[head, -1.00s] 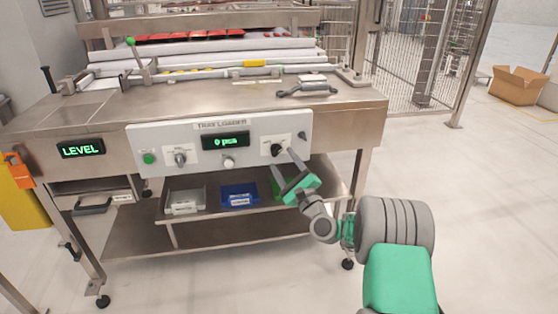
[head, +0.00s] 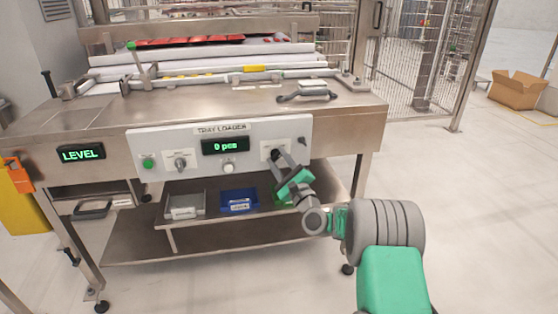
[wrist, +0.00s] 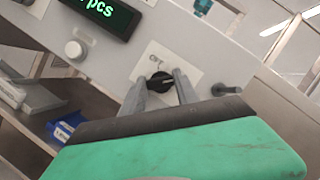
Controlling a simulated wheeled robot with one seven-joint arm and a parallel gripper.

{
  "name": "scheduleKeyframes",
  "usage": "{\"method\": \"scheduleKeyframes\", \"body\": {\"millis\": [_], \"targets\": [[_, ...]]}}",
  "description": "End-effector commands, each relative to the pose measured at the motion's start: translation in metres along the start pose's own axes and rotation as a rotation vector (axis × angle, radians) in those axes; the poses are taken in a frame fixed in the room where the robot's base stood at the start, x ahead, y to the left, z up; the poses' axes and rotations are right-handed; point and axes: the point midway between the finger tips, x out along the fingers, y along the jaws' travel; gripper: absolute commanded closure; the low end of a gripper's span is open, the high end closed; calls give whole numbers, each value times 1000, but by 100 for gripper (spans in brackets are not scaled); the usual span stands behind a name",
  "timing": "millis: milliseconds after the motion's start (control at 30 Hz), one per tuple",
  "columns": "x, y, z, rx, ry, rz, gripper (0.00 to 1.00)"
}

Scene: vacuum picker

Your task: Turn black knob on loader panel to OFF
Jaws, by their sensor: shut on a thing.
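The loader panel (head: 252,139) is a light grey plate on the front of a steel table, labelled TRAY LOADER. The black knob (wrist: 160,82) sits on a white label plate at the panel's right side. In the wrist view my gripper (wrist: 161,85) has its two grey fingers on either side of the knob, shut on it. Some label text shows just above the knob, too small to read surely. In the head view my gripper (head: 277,155) reaches the panel from the lower right, and its fingers mostly hide the knob.
The panel also has a green button (head: 148,163), a grey selector (head: 180,163), a display (head: 225,145) reading 0 pcs and a pale knob (head: 228,168). A small dark peg (head: 302,141) stands right of the black knob. Bins, one blue (head: 239,200), sit on the shelf below.

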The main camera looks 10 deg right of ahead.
Motion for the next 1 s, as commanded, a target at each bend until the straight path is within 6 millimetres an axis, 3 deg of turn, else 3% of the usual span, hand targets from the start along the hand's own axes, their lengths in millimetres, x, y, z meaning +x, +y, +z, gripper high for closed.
{"method": "scheduleKeyframes", "body": {"millis": [200, 667, 1000], "targets": [[0, 0, 0, 0, 0, 0, 100], [0, 0, 0, -65, 0, 28, 100], [0, -3, 1, -297, 0, 124, 100]]}}
